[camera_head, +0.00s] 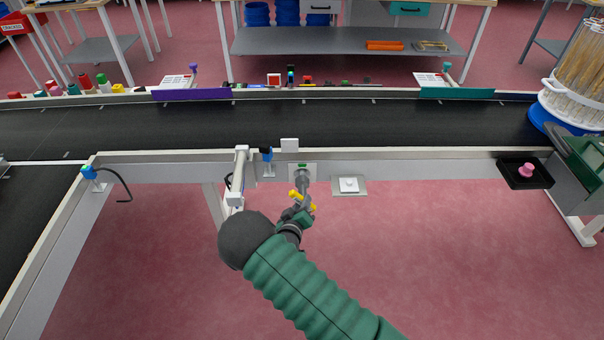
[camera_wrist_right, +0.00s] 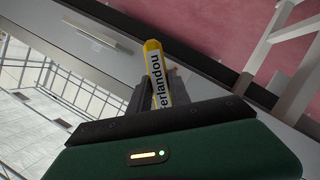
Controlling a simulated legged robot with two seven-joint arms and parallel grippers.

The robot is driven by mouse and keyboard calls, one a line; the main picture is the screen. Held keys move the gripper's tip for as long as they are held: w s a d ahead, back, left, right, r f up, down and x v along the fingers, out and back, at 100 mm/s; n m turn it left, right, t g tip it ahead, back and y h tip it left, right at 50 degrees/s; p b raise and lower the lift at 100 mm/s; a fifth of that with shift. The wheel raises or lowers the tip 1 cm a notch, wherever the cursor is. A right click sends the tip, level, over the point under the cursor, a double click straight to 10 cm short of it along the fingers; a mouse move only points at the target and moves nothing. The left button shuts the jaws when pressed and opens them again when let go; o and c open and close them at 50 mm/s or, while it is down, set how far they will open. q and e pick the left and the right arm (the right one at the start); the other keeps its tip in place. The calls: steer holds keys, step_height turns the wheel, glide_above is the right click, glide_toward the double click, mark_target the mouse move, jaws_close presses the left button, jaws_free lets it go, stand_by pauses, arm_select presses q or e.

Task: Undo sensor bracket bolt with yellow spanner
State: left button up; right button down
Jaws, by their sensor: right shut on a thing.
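My right gripper (camera_head: 302,206) is shut on the yellow spanner (camera_head: 312,206), just in front of the conveyor's near side rail. In the right wrist view the spanner's yellow handle (camera_wrist_right: 154,68), with dark lettering, stands between the dark fingers. A grey part reaches up from the gripper to a pale plate (camera_head: 294,176) on the rail. A small green piece shows at the plate's top. The bolt cannot be made out, and I cannot tell whether the spanner touches it. A blue sensor (camera_head: 267,154) sits on the rail, left of the plate. My left gripper is out of view.
The black conveyor belt (camera_head: 400,127) runs across behind the rail. A white upright post (camera_head: 238,178) stands left of the gripper. A black tray (camera_head: 514,178) holds a pink knob. Red floor lies open below.

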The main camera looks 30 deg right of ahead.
steer(key=shift+s+a, duration=0.3)
steer(key=shift+s, duration=0.15)
steer(key=shift+s+a, duration=0.1)
steer(key=shift+s+a+p, duration=0.45)
steer(key=shift+s+a, duration=0.05)
steer(key=shift+s, duration=0.35)
steer(key=shift+s+a+p, duration=0.4)
steer(key=shift+s+a, duration=0.1)
steer(key=shift+s, duration=0.3)
steer(key=s+a+r+m+g+h, duration=0.1)
steer(key=s+a+r, duration=1)
steer(key=a, duration=0.2)
step_height(320, 180, up, 9)
steer(key=n+t+y+p, duration=0.3)
steer(key=n+y+p, duration=0.1)
steer(key=p, duration=1)
steer(key=shift+s+a+n+t+y, duration=0.3)
steer(key=shift+s, duration=0.15)
